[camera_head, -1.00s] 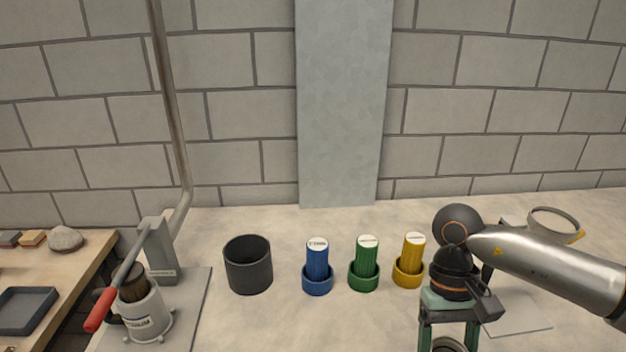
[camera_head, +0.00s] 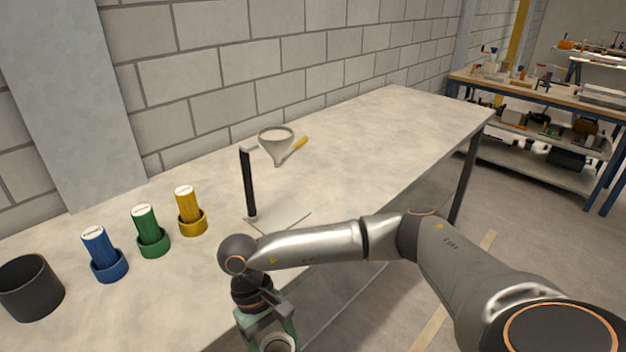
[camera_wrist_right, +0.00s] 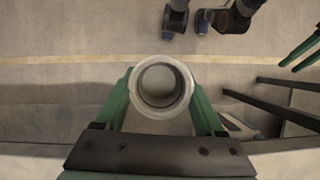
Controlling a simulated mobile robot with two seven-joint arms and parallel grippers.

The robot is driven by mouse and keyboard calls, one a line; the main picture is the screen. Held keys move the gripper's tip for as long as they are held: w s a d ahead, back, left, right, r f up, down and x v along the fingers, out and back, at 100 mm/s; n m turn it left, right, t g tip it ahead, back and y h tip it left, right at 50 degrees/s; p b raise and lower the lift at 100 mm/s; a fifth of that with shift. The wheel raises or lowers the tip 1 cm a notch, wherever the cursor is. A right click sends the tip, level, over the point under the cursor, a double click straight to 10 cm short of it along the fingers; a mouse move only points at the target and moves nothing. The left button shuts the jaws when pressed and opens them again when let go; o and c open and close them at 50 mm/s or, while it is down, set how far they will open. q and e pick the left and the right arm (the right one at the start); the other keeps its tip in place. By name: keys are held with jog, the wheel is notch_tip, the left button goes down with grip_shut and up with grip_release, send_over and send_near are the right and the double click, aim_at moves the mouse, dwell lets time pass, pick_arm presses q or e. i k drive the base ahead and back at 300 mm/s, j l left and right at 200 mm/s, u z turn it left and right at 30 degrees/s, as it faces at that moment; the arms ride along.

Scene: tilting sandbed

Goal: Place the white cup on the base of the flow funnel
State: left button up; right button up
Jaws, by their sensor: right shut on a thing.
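The white cup (camera_wrist_right: 134,88) is between the green fingers of my right gripper (camera_wrist_right: 160,95), which is shut on it; I look down into its round opening in the wrist view. In the head view the gripper (camera_head: 268,335) and the cup's rim (camera_head: 279,341) are at the bottom, cut by the frame edge, in front of the table. The flow funnel has a grey cone (camera_head: 276,146), a black post (camera_head: 249,188) and a flat pale base (camera_head: 284,216) on the table, beyond my right gripper. The base looks bare. My left gripper (camera_wrist_right: 287,67) shows small at the wrist view's right edge, its fingers apart.
Blue (camera_head: 101,254), green (camera_head: 149,232) and yellow (camera_head: 189,212) cylinders in holders and a black pot (camera_head: 30,289) stand on the left of the table (camera_head: 380,130). The table's right part is clear.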

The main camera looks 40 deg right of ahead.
aim_at(280, 213)
jog(key=l+u, duration=0.1)
jog(key=u, duration=0.15)
jog(key=k+l+u, duration=0.1)
jog(key=u, duration=0.2)
jog(key=l+u, duration=0.2)
jog(key=l, duration=0.2)
jog(key=k+l+u, duration=0.2)
jog(key=l, duration=0.15)
jog(key=k+l, duration=0.1)
jog(key=l, duration=0.3)
jog(key=k+l+u, duration=0.1)
jog(key=l, duration=0.25)
jog(key=k+l, duration=0.15)
jog(key=l, duration=0.25)
jog(key=k+l, duration=0.1)
jog(key=l, duration=0.25)
jog(key=k+l+u, duration=0.1)
jog(key=l, duration=0.3)
jog(key=k+l, duration=0.15)
jog(key=l, duration=0.2)
